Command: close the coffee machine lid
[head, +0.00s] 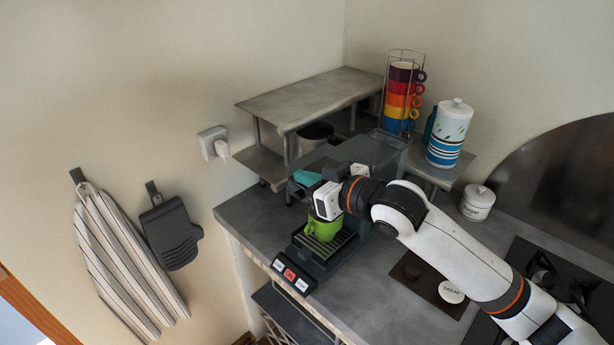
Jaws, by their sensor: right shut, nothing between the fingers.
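The coffee machine (318,268) is dark and stands near the counter's left front edge, with several labelled buttons at its front. A green mug (322,229) stands on its drip tray. My right arm comes in from the right and covers much of the machine's upper part. My right gripper (297,190) is shut and empty, at the top front of the machine above the mug. A small teal piece (307,178) shows just behind the gripper. The lid is mostly hidden or hard to make out, and I cannot tell its angle or whether the gripper touches it. My left gripper is out of view.
A metal shelf (310,98) stands behind the machine. A rack of coloured mugs (401,96) and a striped canister (449,135) stand at the back. A small white jar (477,202) is on the right. The counter's left front corner is clear.

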